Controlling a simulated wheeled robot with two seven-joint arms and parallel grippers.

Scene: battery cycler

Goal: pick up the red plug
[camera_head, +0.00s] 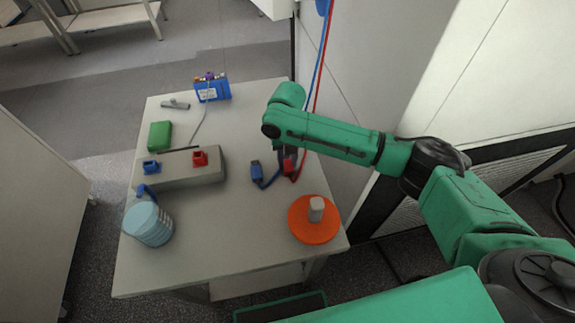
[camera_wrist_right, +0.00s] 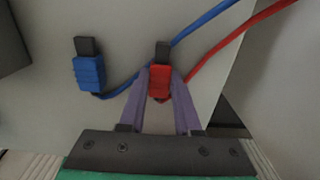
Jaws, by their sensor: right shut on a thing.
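The red plug (camera_head: 289,166) is at the right side of the table, on the end of a red cable. In the right wrist view the red plug (camera_wrist_right: 160,82) sits between the two purple fingers of my right gripper (camera_wrist_right: 160,88), which is shut on it. In the head view my right gripper (camera_head: 288,156) points down over the plug and partly hides it. Whether the plug touches the tabletop is hard to tell. My left gripper is not in view.
A blue plug (camera_head: 256,172) lies just left of the red one. A grey box with red and blue sockets (camera_head: 180,170) stands further left. An orange disc (camera_head: 312,232) with a grey block lies in front. A wall (camera_head: 350,70) rises behind.

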